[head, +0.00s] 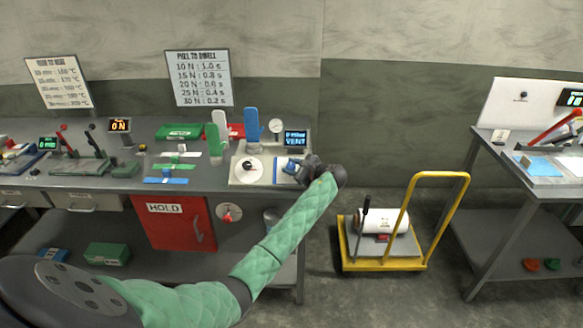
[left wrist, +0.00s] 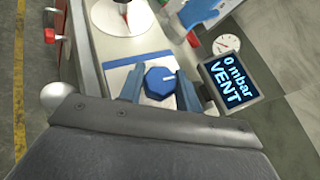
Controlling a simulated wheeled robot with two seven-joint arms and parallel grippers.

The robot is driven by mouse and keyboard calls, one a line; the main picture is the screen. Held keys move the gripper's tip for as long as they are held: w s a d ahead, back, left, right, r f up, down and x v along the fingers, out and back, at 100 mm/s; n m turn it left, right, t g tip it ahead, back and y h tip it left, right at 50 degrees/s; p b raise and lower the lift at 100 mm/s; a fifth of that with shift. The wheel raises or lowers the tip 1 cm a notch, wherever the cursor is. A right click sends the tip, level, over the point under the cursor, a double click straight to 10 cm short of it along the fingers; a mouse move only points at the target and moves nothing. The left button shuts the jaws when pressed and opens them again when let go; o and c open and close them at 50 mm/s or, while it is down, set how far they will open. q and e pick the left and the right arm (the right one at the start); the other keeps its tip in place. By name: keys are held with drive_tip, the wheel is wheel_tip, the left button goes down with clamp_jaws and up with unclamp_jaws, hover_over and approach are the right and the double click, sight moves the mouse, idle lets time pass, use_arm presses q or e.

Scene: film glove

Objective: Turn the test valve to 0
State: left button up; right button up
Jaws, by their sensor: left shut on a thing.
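The test valve is a blue faceted knob (left wrist: 158,80) with a white mark pointing to the right in the left wrist view. It sits on a white panel at the right end of the bench. My left gripper (left wrist: 160,88) has one finger on each side of the knob and is shut on it. In the head view my left gripper (head: 297,167) reaches the panel and mostly hides the knob. A display (left wrist: 231,80) beside the knob reads 0 mbar VENT; it also shows in the head view (head: 295,138). My right gripper is not in view.
A white round disc (head: 255,175) lies left of the knob. A pressure gauge (head: 276,126) and an upright blue piece (head: 252,125) stand behind. A red HOLD door (head: 165,230) is under the bench. A yellow cart (head: 348,262) stands to the right.

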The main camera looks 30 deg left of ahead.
sight(295, 167)
use_arm(q)
drive_tip(key=shift+n+g, duration=0.3)
drive_tip(key=shift+g, duration=0.1)
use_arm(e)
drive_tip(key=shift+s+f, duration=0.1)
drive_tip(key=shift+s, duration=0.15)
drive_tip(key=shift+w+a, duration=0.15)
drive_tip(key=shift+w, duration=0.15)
use_arm(q)
drive_tip(key=o, duration=1)
drive_tip(key=shift+c, duration=0.2)
drive_tip(key=shift+d, duration=0.25)
drive_tip(key=b+v, duration=0.2)
drive_tip(key=v, duration=0.3)
drive_tip(key=shift+d+b, duration=0.2)
drive_tip(key=shift+b, duration=0.15)
drive_tip(key=shift+v, duration=0.95)
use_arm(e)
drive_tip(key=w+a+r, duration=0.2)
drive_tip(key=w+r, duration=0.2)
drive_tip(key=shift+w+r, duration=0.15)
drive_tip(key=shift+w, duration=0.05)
use_arm(q)
drive_tip(key=shift+r, duration=0.1)
